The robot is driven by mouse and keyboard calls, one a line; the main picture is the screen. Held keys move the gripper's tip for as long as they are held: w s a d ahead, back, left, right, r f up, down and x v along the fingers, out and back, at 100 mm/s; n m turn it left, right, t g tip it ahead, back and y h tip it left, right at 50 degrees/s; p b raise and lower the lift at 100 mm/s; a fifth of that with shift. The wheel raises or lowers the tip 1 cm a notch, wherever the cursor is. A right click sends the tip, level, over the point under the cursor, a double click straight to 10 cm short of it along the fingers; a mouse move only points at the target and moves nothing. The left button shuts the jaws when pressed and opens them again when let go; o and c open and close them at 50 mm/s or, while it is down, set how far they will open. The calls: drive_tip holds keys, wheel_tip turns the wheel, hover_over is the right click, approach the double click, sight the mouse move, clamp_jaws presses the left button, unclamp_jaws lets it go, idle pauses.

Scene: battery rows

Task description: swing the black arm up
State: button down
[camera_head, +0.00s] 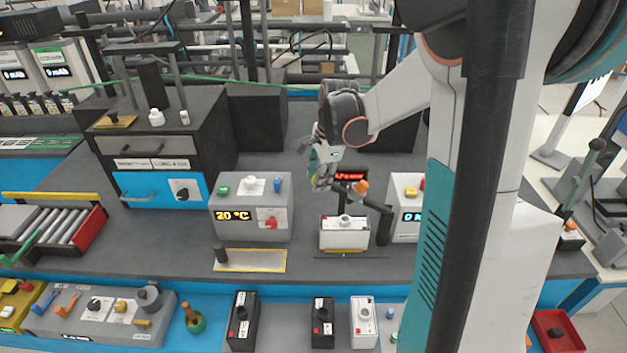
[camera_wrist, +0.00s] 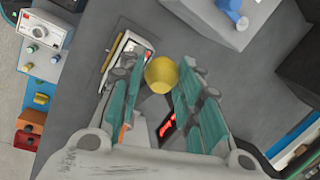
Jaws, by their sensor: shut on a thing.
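The black arm (camera_head: 372,201) reaches up and left from a dark upright (camera_head: 385,226) on the grey bench. An orange knob (camera_head: 361,187) sits on it. My gripper (camera_head: 321,184) is at the arm's left end. In the wrist view, my gripper (camera_wrist: 158,78) is shut on a round yellow knob (camera_wrist: 161,74) between its teal fingers. My fingers hide how the knob joins the black arm. A white box (camera_head: 343,233) with a round top knob stands below the arm, and a dark red-lit display (camera_head: 350,174) is behind it.
A grey box showing 20 °C (camera_head: 252,208) stands left of the arm, and a white box with a display (camera_head: 406,208) is close on its right. A yellow-edged plate (camera_head: 250,260) lies in front. Bare bench (camera_head: 180,240) lies at the left.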

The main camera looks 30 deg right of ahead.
drive_tip(key=s+d+r+t+y+p, duration=0.2)
drive_tip(key=s+d+r+t+y, duration=0.1)
drive_tip(key=s+d+r, duration=0.5)
drive_tip(key=shift+d+r+y+p, duration=0.3)
drive_tip(key=shift+d+r+y, duration=0.65)
drive_tip(key=shift+d, duration=1.15)
drive_tip(key=shift+r, duration=0.1)
drive_tip(key=c, duration=1.4)
unclamp_jaws()
drive_tip(key=shift+s+d, duration=0.1)
drive_tip(key=shift+c, duration=0.2)
drive_tip(key=shift+o, duration=1.1)
drive_tip(key=shift+s+d, duration=0.1)
drive_tip(key=shift+d, duration=0.4)
drive_tip(key=a+v, duration=0.1)
drive_tip(key=v, duration=1)
drive_tip(key=shift+s+d+r, duration=0.2)
drive_tip(key=shift+s+r, duration=0.1)
drive_tip(key=shift+r, duration=0.1)
